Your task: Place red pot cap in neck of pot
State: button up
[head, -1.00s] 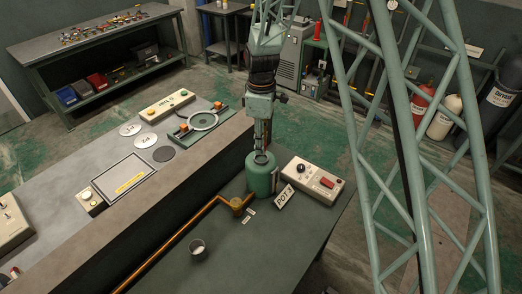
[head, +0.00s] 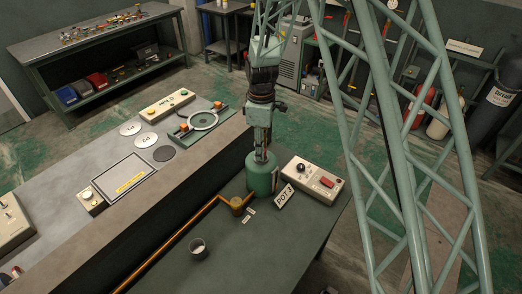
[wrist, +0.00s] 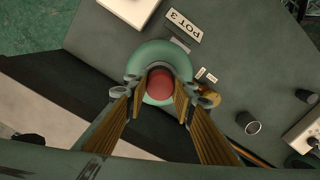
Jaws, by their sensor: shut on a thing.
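The green pot (head: 261,180) stands on the dark table, and it shows from above in the wrist view (wrist: 155,54). My gripper (head: 260,157) is directly over the pot, pointing down, with its fingertips at the pot's top. In the wrist view my gripper (wrist: 160,88) is shut on the red pot cap (wrist: 160,84), which lines up with the middle of the pot's top ring. I cannot tell whether the cap is inside the neck or just above it. The cap is hidden in the head view.
A POT 3 sign (head: 284,196) and a control box with a red switch (head: 313,180) stand right of the pot. A brass pipe (head: 180,236) runs at the left. A small cup (head: 198,249) stands nearer the front. A lattice column is at the right.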

jog(key=shift+f, duration=0.15)
jog(key=o, duration=0.8)
jog(key=shift+o, duration=0.2)
jog(key=shift+r, duration=0.2)
notch_tip(320, 180, up, 12)
jog(key=shift+b, duration=0.3)
jog(key=shift+w, duration=0.1)
dwell(0.9)
